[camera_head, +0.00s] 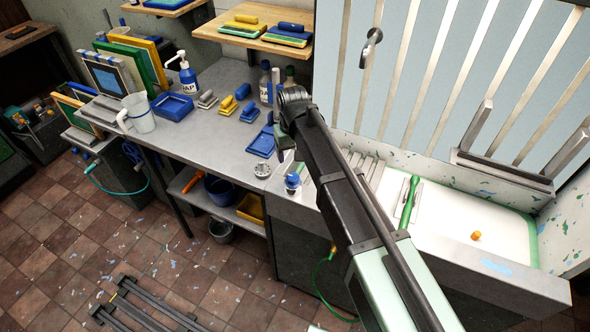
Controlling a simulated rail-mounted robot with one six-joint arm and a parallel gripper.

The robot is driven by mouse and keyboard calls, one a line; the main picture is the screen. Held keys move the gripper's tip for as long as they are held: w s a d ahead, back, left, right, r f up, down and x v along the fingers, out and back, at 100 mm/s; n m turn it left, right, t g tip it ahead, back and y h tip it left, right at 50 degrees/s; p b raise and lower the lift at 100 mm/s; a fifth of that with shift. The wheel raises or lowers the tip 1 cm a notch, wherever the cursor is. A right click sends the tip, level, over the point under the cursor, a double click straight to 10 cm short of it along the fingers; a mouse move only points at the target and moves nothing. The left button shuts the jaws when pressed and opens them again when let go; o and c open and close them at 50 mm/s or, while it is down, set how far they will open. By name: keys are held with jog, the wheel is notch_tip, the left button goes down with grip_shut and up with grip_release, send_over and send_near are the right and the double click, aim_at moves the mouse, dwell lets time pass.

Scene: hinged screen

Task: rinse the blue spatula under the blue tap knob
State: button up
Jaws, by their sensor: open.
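A flat blue piece that looks like the blue spatula (259,140) lies on the grey counter, just left of my arm's end. A small blue knob (292,179), which looks like the blue tap knob, sits at the counter's front edge by the sink. My gripper (284,153) is open, small in view and partly hidden by my arm. It hangs over the counter between the blue piece and the knob. I cannot see anything held in it. Part of the sink area is hidden behind my arm.
A white sink basin (455,232) holds a green-handled tool (409,202) and an orange piece (475,236). Bottles, a soap pump (187,75), a clear jug (137,112) and a blue tray (172,107) stand on the counter. A round drain-like disc (261,146) lies near the spatula.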

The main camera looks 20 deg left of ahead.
aim_at(294, 177)
notch_tip(294, 177, down, 11)
jog(key=b, duration=1.1)
jog(key=shift+s, duration=0.15)
jog(key=shift+r, duration=0.1)
